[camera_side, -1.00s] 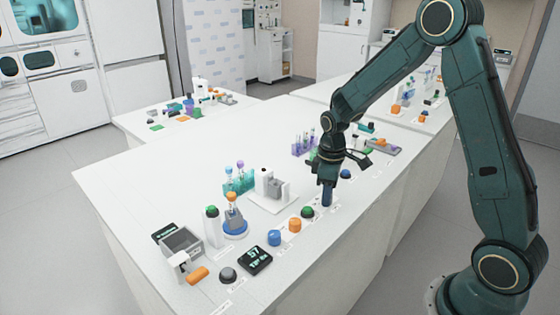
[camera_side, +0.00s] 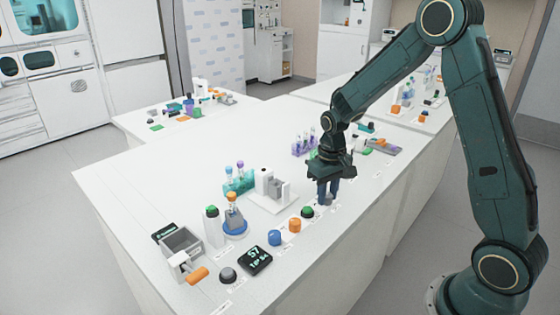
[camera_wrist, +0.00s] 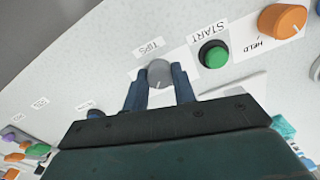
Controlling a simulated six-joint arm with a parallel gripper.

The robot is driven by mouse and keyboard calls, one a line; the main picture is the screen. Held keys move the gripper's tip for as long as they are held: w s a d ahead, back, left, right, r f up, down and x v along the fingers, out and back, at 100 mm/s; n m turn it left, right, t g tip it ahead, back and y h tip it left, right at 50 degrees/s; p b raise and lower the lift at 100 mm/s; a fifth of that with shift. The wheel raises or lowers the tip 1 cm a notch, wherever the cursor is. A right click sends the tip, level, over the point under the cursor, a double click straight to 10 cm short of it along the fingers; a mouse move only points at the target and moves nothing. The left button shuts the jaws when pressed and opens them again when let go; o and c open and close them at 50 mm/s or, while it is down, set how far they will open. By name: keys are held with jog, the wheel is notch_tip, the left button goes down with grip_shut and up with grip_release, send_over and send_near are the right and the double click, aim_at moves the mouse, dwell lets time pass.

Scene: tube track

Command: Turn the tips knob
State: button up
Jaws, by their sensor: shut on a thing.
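The tips knob (camera_wrist: 158,72) is a grey round knob beside a label reading TIPS (camera_wrist: 150,48) in the wrist view. My gripper (camera_wrist: 160,84) has its two blue fingers on either side of the knob and is shut on it. In the side view my gripper (camera_side: 327,196) points down at the bench top, and its fingers hide most of the knob.
A green START button (camera_wrist: 213,55) and an orange knob (camera_wrist: 283,20) sit beside the tips knob. In the side view a blue knob (camera_side: 274,238), a black display (camera_side: 255,260) and a teal tube rack (camera_side: 238,181) stand farther left.

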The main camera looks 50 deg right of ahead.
jog(key=shift+r, duration=0.1)
dwell(0.4)
jog(key=o, duration=1)
notch_tip(320, 180, up, 14)
jog(key=shift+f, duration=0.1)
dwell(0.4)
